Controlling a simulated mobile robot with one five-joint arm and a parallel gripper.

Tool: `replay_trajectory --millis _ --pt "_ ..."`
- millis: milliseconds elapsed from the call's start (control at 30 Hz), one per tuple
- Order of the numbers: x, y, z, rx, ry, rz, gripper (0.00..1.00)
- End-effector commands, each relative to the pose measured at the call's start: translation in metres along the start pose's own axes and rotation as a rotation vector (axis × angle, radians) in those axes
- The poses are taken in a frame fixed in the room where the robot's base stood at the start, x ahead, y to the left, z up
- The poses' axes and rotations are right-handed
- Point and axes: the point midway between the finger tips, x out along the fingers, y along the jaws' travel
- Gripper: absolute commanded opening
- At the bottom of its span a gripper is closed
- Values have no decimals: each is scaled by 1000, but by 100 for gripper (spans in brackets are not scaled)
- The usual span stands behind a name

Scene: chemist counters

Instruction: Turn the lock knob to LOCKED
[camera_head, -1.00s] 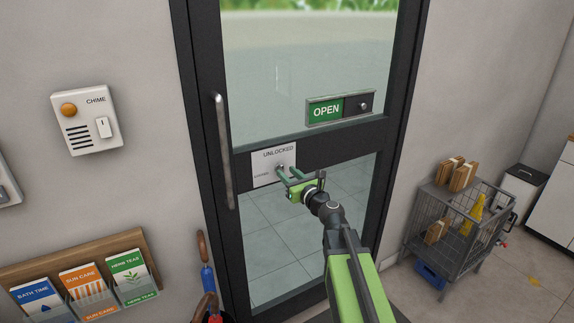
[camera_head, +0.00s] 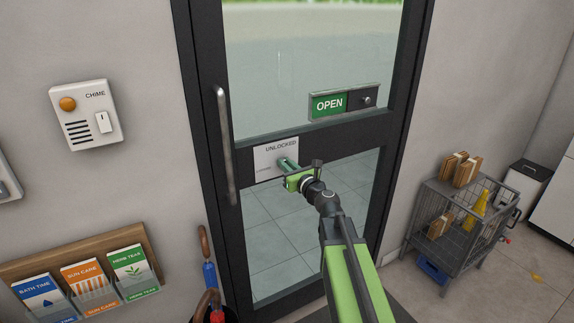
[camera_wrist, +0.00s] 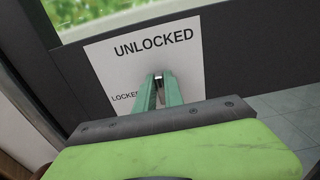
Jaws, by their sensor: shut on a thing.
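The lock plate (camera_head: 268,160) is a white square on the door's dark crossbar, with UNLOCKED printed at its top. In the wrist view the plate (camera_wrist: 112,68) also shows LOCKED at its lower left. My gripper (camera_head: 286,163) reaches the plate from the lower right. In the wrist view its green fingers (camera_wrist: 159,88) are shut on the small metallic lock knob (camera_wrist: 158,78), which shows as a sliver between the fingertips. The knob's upper end lies below the word UNLOCKED. Most of the knob is hidden by the fingers.
A long door handle (camera_head: 225,145) stands left of the plate. An OPEN slider sign (camera_head: 343,102) sits above right. A wire cart (camera_head: 455,220) stands at right, an umbrella stand (camera_head: 210,310) at lower left. A chime box (camera_head: 86,115) is on the left wall.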

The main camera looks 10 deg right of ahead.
Motion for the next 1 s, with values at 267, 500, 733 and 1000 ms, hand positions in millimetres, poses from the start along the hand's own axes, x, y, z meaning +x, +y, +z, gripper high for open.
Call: replay_trajectory --millis 267,500,733,1000 --pt "-1 -3 -1 -29 1 -4 0" --pt "-2 -1 -1 -154 1 -3 0" --pt "-2 1 -2 -357 2 -4 0" --pt "-2 3 -4 -615 2 -4 0"
